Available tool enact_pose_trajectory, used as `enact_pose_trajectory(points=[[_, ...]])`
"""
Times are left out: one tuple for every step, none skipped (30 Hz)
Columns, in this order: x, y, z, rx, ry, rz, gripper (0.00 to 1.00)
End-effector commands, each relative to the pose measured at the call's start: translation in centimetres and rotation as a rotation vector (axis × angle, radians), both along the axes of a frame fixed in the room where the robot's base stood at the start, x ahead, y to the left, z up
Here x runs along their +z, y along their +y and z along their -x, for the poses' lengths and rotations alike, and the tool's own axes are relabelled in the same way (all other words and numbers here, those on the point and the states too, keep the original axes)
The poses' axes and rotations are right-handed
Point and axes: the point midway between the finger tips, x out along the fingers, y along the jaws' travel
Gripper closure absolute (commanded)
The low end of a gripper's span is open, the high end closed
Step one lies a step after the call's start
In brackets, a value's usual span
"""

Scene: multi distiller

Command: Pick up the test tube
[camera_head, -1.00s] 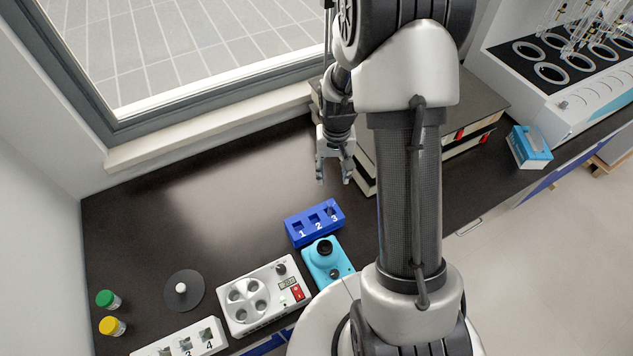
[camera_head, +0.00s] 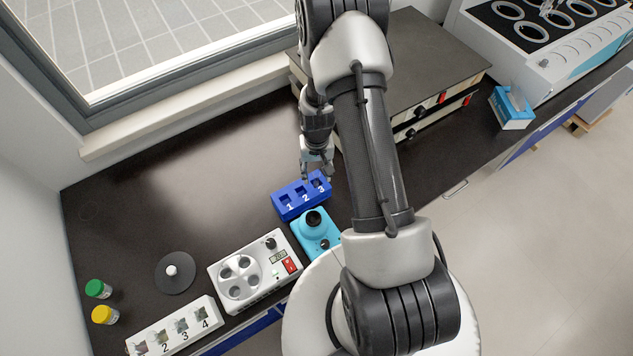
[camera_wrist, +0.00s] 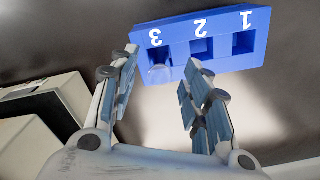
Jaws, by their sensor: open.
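A clear test tube (camera_wrist: 160,74) sits in slot 3 of the blue rack (camera_wrist: 228,62); only its rounded top shows in the wrist view. In the head view the blue rack (camera_head: 290,210) stands on the dark bench, and the tube is too small to make out clearly. My gripper (camera_wrist: 165,72) is open, with one finger on each side of slot 3 in the wrist view. Its fingers look apart from the tube. In the head view my gripper (camera_head: 316,174) is just behind and above the slot 3 end of the rack.
A cyan mixer (camera_head: 316,232) stands right in front of the rack. A white device (camera_head: 254,268) and a white numbered rack (camera_head: 174,334) are to the left. A large dark-topped instrument (camera_head: 410,60) stands behind right. The back-left bench is clear.

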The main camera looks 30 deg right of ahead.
Motion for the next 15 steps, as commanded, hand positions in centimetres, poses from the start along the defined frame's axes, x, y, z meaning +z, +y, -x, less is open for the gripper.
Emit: enact_pose_trajectory(points=[[-1.1, 0.1, 0.2, 0.0, 0.004, -0.002, 0.56], [-1.5, 0.1, 0.3, 0.0, 0.003, -0.001, 0.56], [-2.1, 0.1, 0.2, 0.0, 0.003, -0.001, 0.56], [-2.5, 0.1, 0.2, 0.0, 0.003, -0.001, 0.56], [-2.7, 0.1, 0.2, 0.0, 0.002, -0.001, 0.56], [-3.0, 0.1, 0.2, 0.0, 0.001, 0.0, 0.56], [-3.2, 0.1, 0.1, 0.0, 0.001, 0.0, 0.56], [-3.3, 0.1, 0.1, 0.0, 0.0, 0.0, 0.56], [-3.4, 0.1, 0.1, 0.0, 0.0, -0.001, 0.56], [-3.4, 0.1, 0.1, 0.0, -0.001, -0.001, 0.56], [-3.4, 0.1, 0.1, 0.0, -0.001, -0.001, 0.56], [-3.3, 0.1, 0.1, 0.0, -0.001, -0.001, 0.56], [-3.3, 0.1, 0.1, 0.0, -0.001, -0.001, 0.56], [-3.3, 0.1, 0.1, 0.0, -0.001, -0.001, 0.56], [-3.3, 0.1, 0.1, 0.0, 0.0, -0.001, 0.57]])
